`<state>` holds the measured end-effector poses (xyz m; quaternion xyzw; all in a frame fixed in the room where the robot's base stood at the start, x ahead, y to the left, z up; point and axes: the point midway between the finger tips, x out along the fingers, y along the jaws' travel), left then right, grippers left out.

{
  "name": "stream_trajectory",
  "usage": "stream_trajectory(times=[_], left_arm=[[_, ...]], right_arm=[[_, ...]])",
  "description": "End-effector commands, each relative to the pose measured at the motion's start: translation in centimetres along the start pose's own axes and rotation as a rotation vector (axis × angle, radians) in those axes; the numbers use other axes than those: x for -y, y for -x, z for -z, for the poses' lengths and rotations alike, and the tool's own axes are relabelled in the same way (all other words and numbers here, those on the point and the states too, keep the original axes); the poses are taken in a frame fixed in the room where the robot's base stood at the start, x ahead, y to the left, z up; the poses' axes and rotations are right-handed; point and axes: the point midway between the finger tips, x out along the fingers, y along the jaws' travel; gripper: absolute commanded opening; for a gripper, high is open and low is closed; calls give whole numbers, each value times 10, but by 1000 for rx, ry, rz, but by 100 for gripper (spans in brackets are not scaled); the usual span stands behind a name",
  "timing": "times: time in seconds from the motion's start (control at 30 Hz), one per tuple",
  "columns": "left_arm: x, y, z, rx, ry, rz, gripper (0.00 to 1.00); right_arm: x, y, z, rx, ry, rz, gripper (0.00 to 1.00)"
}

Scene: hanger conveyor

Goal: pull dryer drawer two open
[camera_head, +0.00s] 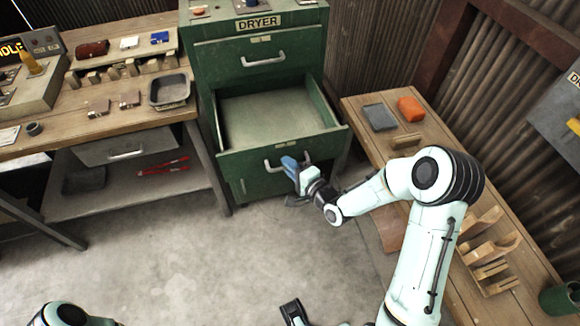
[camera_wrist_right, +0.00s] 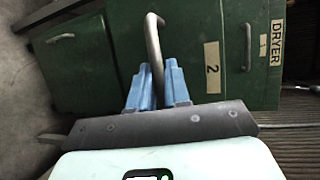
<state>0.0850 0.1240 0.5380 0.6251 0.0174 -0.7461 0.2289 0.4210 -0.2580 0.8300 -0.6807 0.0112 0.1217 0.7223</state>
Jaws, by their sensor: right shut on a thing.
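The green dryer cabinet (camera_head: 255,22) stands at the back, with a DRYER label on top. Its drawer two (camera_head: 270,110) is pulled well out, and its inside looks empty. The drawer's front shows a metal handle (camera_head: 270,163); in the right wrist view the handle (camera_wrist_right: 152,38) is beside a label "2" (camera_wrist_right: 212,68). My right gripper (camera_head: 290,165) is at this handle, its blue fingers (camera_wrist_right: 157,82) shut on it. A dark part at the bottom edge of the head view may be my left gripper (camera_head: 294,312); its fingers cannot be made out.
The drawer above (camera_head: 262,58) is shut. A wooden workbench (camera_head: 110,115) with a grey tray (camera_head: 170,90) stands at left. A wooden table (camera_head: 420,145) with an orange object (camera_head: 411,109) stands at right. The floor (camera_head: 180,260) before the dryer is clear.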

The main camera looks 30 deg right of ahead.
Motion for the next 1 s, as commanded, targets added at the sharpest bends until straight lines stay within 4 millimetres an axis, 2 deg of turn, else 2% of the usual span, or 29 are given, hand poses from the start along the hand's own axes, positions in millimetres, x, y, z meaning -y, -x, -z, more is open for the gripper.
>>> stream_trajectory(times=[0.2, 0.23, 0.27, 0.3, 0.67, 0.77, 1.0], left_arm=[[0, 0, 0, -1, 0, 0, 43], [0, 0, 0, -1, 0, 0, 43], [0, 0, 0, 0, 0, 0, 43], [0, 0, 0, 0, 0, 0, 43], [0, 0, 0, 0, 0, 0, 43], [0, 0, 0, 0, 0, 0, 43], [0, 1, 0, 0, 0, 0, 43]], right_arm=[[1, 0, 1, -2, 1, 3, 0], [1, 0, 1, -2, 1, 3, 27], [1, 0, 1, -2, 1, 3, 36], [1, 0, 1, -2, 1, 3, 38], [0, 5, 1, -1, 1, 1, 38], [0, 18, 2, -4, 2, -1, 38], [0, 67, 2, -5, 3, 0, 38]])
